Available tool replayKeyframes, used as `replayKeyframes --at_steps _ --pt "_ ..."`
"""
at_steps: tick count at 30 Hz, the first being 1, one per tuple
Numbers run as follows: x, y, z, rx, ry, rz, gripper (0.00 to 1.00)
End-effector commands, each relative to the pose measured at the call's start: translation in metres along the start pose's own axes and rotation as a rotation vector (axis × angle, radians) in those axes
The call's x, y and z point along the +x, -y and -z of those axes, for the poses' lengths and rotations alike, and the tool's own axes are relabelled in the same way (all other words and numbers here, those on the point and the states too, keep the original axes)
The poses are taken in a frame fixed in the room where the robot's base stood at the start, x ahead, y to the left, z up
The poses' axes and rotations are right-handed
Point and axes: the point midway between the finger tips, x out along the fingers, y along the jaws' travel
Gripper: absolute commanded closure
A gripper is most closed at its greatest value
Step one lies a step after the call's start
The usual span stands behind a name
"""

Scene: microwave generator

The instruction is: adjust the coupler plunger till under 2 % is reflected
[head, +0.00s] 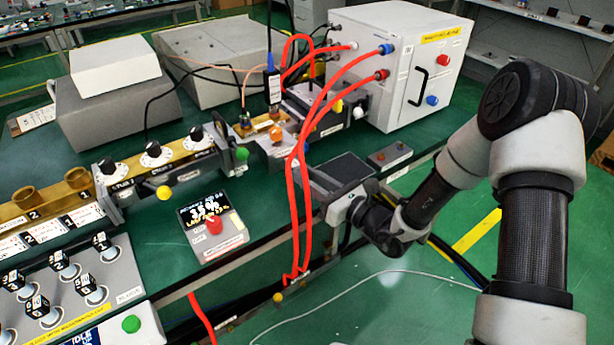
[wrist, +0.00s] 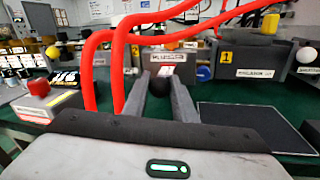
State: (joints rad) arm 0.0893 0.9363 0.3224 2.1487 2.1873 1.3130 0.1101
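In the wrist view, a grey block with a label that seems to read PLUNGER (wrist: 167,62) stands ahead of my gripper (wrist: 160,80). A black ball knob (wrist: 160,84) shows between my two grey fingers. The fingers stand apart on either side of it; I cannot tell whether they touch it. In the head view my gripper (head: 318,175) reaches in from the right, its tips partly hidden by red hoses. A small meter (head: 235,238) with a lit black display (head: 202,209) and a red button (head: 213,225) sits to the left; its digits are not clearly legible.
Red hoses (head: 291,205) hang in front of the work area and cross the wrist view (wrist: 120,65). A white cabinet (head: 400,30) stands behind. A dial module (head: 155,155) lies left.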

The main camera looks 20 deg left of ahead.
Motion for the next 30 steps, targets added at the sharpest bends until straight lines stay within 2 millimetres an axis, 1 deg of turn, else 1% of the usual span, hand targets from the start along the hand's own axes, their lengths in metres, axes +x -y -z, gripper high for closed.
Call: replayKeyframes --at_steps 1,2,3,7,10,16,17,19,20,27,30 --pt "-0.0002 0.0001 0.0000 0.000 0.000 0.000 0.93" --pt "-0.0002 0.0002 0.0000 0.000 0.000 0.000 0.98" --pt "-0.0002 0.0002 0.0000 0.000 0.000 0.000 1.00" --pt "0.0005 0.0004 -0.0006 0.001 0.000 0.001 1.00" --pt "0.0056 0.0014 -0.0023 0.002 0.002 0.001 1.00" --pt "0.0056 0.0014 -0.0006 0.000 0.001 0.000 1.00" --pt "0.0056 0.0014 -0.0007 0.000 0.001 0.000 0.72" --pt "0.0056 0.0014 -0.0006 0.000 0.001 0.000 0.60" --pt "0.0056 0.0014 -0.0006 0.000 0.001 0.000 0.57" --pt "0.0055 0.0013 -0.0004 0.000 0.000 0.000 0.57" --pt "0.0023 0.0016 -0.0006 0.000 0.000 0.001 0.57"
